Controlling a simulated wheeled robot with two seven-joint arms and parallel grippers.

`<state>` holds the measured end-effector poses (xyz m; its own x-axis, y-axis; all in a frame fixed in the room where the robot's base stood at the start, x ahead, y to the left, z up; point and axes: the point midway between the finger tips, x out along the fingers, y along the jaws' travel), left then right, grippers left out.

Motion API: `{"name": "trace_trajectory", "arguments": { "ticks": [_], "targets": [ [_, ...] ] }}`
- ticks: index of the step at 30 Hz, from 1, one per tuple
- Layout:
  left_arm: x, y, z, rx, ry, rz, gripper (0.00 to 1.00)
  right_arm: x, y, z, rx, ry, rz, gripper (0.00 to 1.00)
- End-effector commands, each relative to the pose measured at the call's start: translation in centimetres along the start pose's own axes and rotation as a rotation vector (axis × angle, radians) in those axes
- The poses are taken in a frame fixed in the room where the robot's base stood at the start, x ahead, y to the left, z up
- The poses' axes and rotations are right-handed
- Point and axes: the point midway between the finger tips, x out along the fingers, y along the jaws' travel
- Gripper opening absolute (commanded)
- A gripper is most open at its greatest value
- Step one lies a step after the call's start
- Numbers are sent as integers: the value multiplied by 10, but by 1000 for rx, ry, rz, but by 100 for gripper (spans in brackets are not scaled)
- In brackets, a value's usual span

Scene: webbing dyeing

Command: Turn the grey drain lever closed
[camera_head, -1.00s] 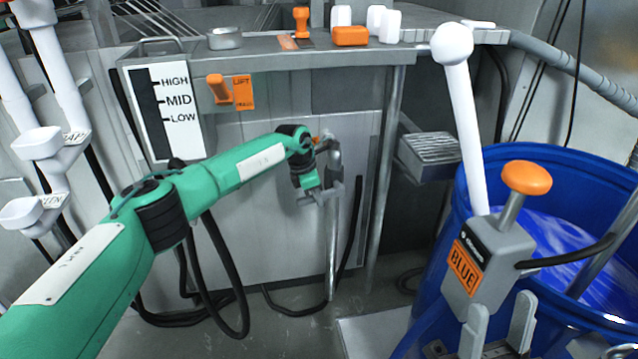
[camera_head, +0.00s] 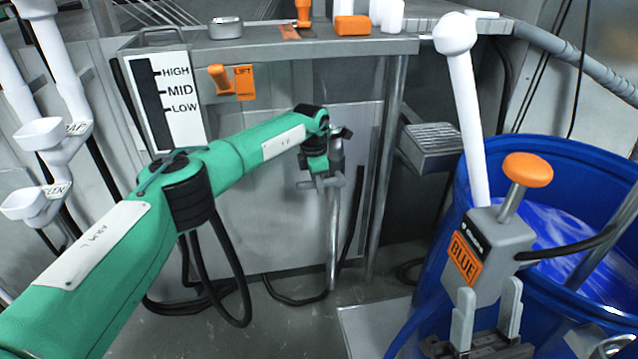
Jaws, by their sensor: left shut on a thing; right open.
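The grey drain pipe (camera_head: 333,235) runs down the front of the grey machine, with its fitting (camera_head: 337,150) at the top. My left gripper (camera_head: 321,183), on the green arm, is at this pipe just below the fitting, shut on a grey part there that I take to be the drain lever. The lever is mostly hidden by the jaws and wrist, so its exact angle cannot be told.
An orange lift handle (camera_head: 220,78) and level gauge (camera_head: 170,105) are on the machine's front. Black hoses hang below my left arm.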

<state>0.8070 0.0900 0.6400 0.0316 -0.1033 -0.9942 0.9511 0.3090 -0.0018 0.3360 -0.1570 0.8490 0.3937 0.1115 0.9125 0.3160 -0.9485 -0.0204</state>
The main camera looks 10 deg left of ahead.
Motion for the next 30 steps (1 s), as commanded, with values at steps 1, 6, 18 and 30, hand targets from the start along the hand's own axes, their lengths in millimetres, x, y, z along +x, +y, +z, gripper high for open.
{"name": "trace_trajectory", "arguments": {
  "ticks": [1, 6, 18, 30],
  "targets": [
    [-6, 4, 1, -3, -8, 11, 0, 1, 0, 0, 0, 0, 0, 45],
    [-6, 4, 1, -2, -9, 11, 24, 1, 0, 0, 0, 0, 0, 45],
    [-3, 1, 1, 0, -3, 4, 38, 0, 0, 0, 0, -4, -1, 45],
    [-35, -1, 3, 0, -3, 4, 38, 23, 0, -10, 0, -1, 0, 45]
  ]
}}
